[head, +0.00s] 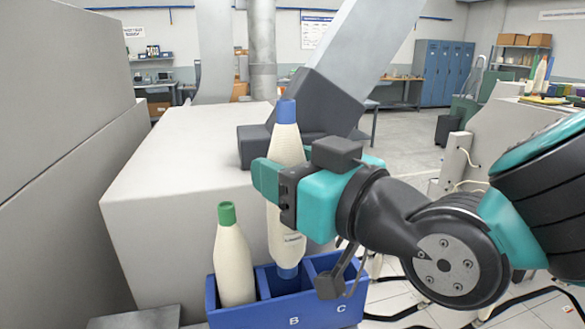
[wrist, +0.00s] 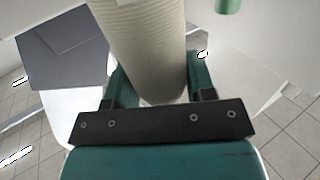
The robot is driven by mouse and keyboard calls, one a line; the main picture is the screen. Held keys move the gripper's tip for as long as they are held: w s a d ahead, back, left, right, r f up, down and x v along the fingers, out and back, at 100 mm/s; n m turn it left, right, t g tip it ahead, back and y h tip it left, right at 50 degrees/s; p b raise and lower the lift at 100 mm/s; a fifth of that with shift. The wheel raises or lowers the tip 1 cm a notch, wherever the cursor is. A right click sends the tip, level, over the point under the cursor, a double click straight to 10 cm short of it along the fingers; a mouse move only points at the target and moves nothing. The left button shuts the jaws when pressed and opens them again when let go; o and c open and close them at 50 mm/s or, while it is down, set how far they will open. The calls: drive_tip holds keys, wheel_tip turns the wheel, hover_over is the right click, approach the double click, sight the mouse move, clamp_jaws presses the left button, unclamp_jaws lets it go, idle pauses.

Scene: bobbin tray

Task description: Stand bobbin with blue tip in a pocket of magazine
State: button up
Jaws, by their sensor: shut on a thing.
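The bobbin with blue tip (head: 288,140) is cream-coloured and stands upright in my gripper (head: 274,182). My gripper is shut around its body; the wrist view shows the cream body (wrist: 142,45) between the two fingers (wrist: 158,88). I cannot tell how far the foot is inside the pocket. The pocket floors are hidden.
A bobbin with a green tip (head: 233,265) stands in the magazine's left pocket; its tip shows in the wrist view (wrist: 228,5). The right pocket, by letter C, looks empty. A large grey block (head: 175,200) stands behind the magazine, with a taller grey block (head: 60,130) at left.

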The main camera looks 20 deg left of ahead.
sight(290, 249)
drive_tip(key=shift+f+b, duration=1.15)
drive_tip(key=shift+b, duration=0.05)
drive_tip(key=shift+f+b, duration=4.2)
drive_tip(key=shift+b, duration=0.3)
drive_tip(key=shift+f, duration=0.15)
drive_tip(key=o, duration=1.1)
drive_tip(key=shift+d, duration=0.1)
